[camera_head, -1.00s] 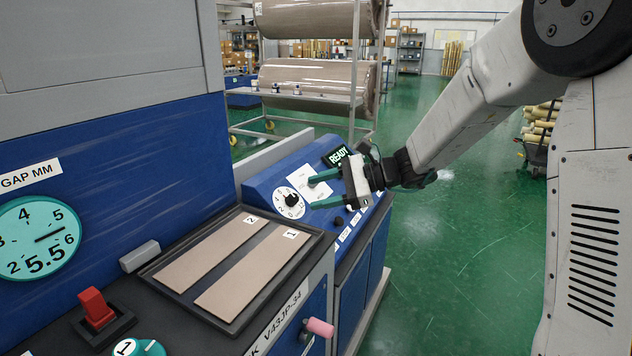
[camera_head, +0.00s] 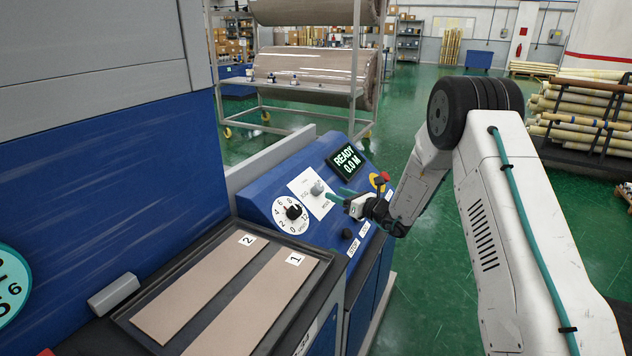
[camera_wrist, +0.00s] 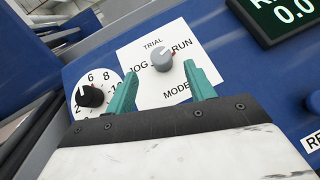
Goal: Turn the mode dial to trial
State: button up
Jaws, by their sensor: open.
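The mode dial (camera_wrist: 163,61) is a small grey knob on a white plate (camera_wrist: 150,87) marked TRIAL at the top, JOG at the left and RUN at the right. Its red mark points up and right, toward RUN. In the head view the dial (camera_head: 317,188) stands on the sloping blue console. My gripper (camera_head: 337,200) is open and empty, just right of the dial in that view. In the wrist view its two green fingertips (camera_wrist: 160,75) are spread, with the dial showing between and slightly beyond them. I cannot tell whether they touch it.
A black numbered dial (camera_wrist: 91,95) sits left of the mode plate. A READY 0.0 M display (camera_head: 347,160) is above right, and a red button (camera_head: 384,177) is close behind my gripper. A black tray (camera_head: 325,258) with two strips lies in front.

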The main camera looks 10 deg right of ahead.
aim_at(321, 187)
jog(key=x, duration=0.8)
jog(key=shift+w+a, duration=0.1)
jog(key=c, duration=1)
